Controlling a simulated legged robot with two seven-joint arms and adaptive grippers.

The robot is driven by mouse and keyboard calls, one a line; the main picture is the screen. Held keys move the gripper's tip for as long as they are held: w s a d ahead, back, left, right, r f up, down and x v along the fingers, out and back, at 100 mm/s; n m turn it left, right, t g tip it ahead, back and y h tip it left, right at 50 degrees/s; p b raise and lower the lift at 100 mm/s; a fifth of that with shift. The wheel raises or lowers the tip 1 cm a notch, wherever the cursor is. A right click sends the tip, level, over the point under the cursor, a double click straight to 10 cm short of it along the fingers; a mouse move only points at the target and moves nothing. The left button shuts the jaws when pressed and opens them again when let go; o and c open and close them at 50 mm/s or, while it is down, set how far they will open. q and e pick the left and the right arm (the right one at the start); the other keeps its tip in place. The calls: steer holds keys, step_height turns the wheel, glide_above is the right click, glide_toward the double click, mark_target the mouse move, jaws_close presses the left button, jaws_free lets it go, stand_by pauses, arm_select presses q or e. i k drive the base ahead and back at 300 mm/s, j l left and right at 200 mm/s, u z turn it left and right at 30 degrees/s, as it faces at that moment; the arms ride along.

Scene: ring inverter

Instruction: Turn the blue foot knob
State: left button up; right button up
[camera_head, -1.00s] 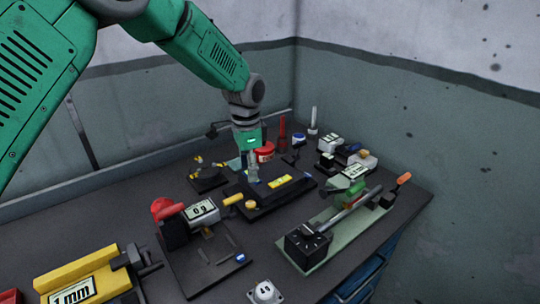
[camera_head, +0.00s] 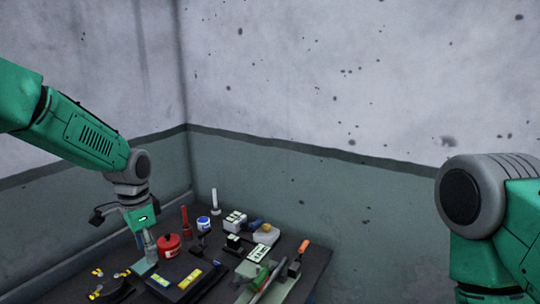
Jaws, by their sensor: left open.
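My left gripper (camera_head: 149,248) points down at the back left of the workbench, beside a red jar (camera_head: 168,245) and just behind a black base plate (camera_head: 185,278) with yellow labels. It is open, with nothing visible between its fingers; they are small and I cannot tell whether they touch anything. I cannot pick out the blue foot knob with certainty. A small blue part (camera_head: 255,224) shows among the devices at the back right, but I cannot tell what it is. My right arm shows at the right edge; its gripper is out of view.
A blue-and-white jar (camera_head: 204,223), a red bottle (camera_head: 185,221) and a white post (camera_head: 215,202) stand at the back. A green tool on a pale base with an orange-tipped handle (camera_head: 304,246) lies at the right. Walls close off the back; the front bench is out of frame.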

mark_target(217, 263)
steer(key=k+l, duration=0.3)
steer(key=k, duration=0.15)
steer(key=k+l, duration=0.35)
steer(key=k, duration=0.1)
